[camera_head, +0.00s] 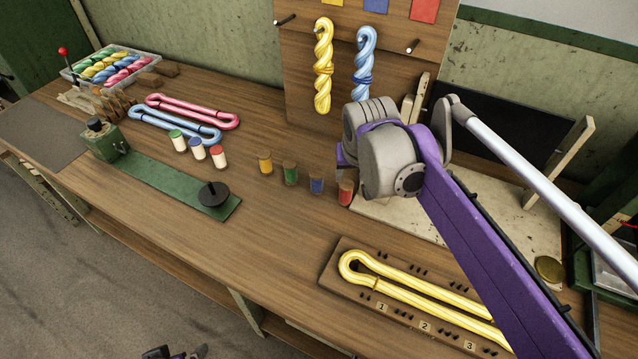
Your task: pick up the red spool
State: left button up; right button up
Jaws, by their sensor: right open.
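The red spool (345,192) stands upright on the wooden bench, at the right end of a row with a yellow spool (265,162), a green spool (290,173) and a blue spool (316,184). My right gripper (346,165) is directly above and behind the red spool in the picture, open. Its fingers are mostly hidden by my grey wrist, so I cannot tell whether they touch the spool. A small part of what seems my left gripper (176,353) shows at the bottom edge, away from the bench; its jaws are unclear.
Three white spools with coloured tops (197,148) stand further left. A green base plate (165,185) with a black disc (213,194) lies in front. A wooden board (345,278) with a yellow skein is at front right. A peg panel (297,75) with hanging skeins stands behind.

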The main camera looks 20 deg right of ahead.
aim_at(347, 185)
jog(key=x, duration=0.4)
jog(key=shift+f+b, duration=0.15)
jog(key=shift+b, duration=0.15)
jog(key=shift+w+b+x, duration=0.15)
jog(key=shift+b+x, duration=0.05)
jog(key=shift+x, duration=1.35)
jog(key=shift+w+b+x, duration=0.1)
jog(key=shift+b+x, duration=0.1)
jog(key=shift+x, duration=1.4)
jog(key=shift+d, duration=0.1)
jog(key=shift+c, duration=0.2)
grip_shut()
